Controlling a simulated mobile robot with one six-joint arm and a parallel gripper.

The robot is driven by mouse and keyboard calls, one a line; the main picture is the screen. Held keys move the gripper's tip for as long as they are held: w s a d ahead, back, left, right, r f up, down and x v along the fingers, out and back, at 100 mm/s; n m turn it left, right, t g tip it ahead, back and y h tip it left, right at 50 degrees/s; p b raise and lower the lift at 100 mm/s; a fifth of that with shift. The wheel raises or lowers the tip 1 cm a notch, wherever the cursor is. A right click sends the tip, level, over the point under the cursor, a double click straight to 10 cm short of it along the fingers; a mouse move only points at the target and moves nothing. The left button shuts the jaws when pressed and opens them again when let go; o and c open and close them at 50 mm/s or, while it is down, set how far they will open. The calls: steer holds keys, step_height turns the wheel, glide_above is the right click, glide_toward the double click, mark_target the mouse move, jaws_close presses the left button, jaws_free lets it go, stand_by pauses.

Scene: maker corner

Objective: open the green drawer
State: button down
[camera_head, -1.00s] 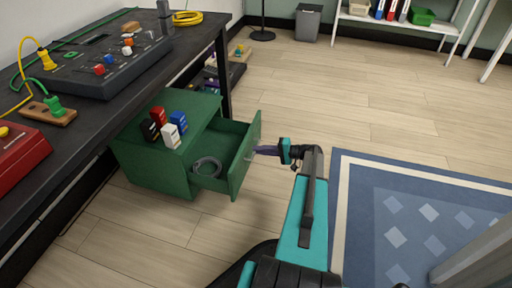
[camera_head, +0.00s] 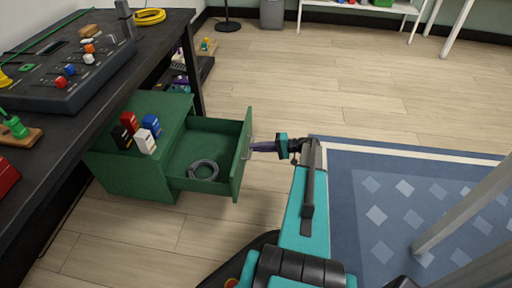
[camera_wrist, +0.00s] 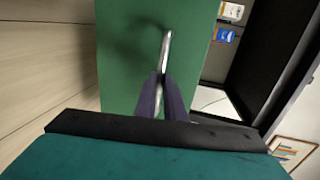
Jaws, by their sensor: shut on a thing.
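The green drawer (camera_head: 241,160) stands pulled well out of its green cabinet (camera_head: 135,172) under the dark workbench. A coiled grey cable (camera_head: 203,170) lies inside the drawer. My gripper (camera_head: 254,146) is at the drawer's front from the right, shut on its metal handle. In the wrist view the green drawer front (camera_wrist: 125,60) fills the middle, and the bar handle (camera_wrist: 165,48) runs down between my two gripper fingers (camera_wrist: 161,88).
The dark workbench (camera_head: 100,100) with a control panel (camera_head: 62,78) is at the left. Wooden floor (camera_head: 300,80) is clear beyond the drawer; a blue rug (camera_head: 350,215) and a grey post (camera_head: 465,205) are at the right.

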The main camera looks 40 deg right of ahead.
steer(key=shift+w+d+r, duration=0.15)
steer(key=shift+w+d, duration=0.1)
steer(key=shift+d, duration=0.1)
steer(key=c, duration=1.9)
jaws_free()
steer(key=shift+a, duration=0.15)
steer(key=shift+o, duration=0.2)
steer(key=shift+a, duration=0.15)
steer(key=shift+s, duration=0.1)
steer(key=p+v, duration=0.4)
steer(key=v, duration=0.9)
steer(key=shift+s+d, duration=0.25)
steer(key=shift+d, duration=0.05)
